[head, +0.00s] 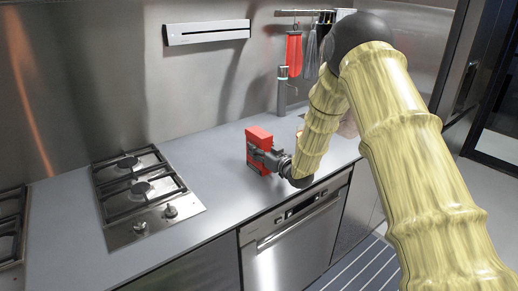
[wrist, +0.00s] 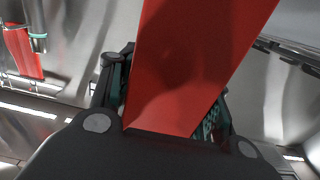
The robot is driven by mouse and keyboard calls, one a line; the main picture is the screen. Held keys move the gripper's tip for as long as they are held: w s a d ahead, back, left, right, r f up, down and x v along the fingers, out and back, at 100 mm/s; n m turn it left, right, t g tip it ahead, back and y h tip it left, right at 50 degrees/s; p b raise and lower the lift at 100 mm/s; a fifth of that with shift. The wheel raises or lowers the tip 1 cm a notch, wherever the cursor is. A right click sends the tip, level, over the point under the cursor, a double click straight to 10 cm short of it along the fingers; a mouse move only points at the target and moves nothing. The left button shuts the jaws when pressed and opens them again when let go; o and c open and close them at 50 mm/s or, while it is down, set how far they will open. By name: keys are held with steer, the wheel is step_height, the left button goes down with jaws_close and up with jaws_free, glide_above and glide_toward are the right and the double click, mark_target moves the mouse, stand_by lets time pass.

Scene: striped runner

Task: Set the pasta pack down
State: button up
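The pasta pack is a red box (head: 259,136) above or on the grey counter, to the right of the hob. My gripper (head: 262,157) reaches it from the front right and is shut around it. In the wrist view the red pack (wrist: 195,60) fills the middle, with a finger against each side. The pack looks roughly upright in the head view. I cannot tell whether its bottom edge touches the counter.
A gas hob (head: 145,190) is set into the counter (head: 222,192) at left, with bare counter between it and the pack. A dark-grey tap-like cylinder (head: 282,92) stands behind. Red and grey utensils (head: 294,54) hang from a wall rail. A dishwasher (head: 296,245) is below the counter.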

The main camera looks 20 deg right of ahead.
steer(key=shift+o, duration=1.4)
steer(key=shift+r, duration=0.25)
steer(key=b+v, duration=0.2)
steer(key=v, duration=1)
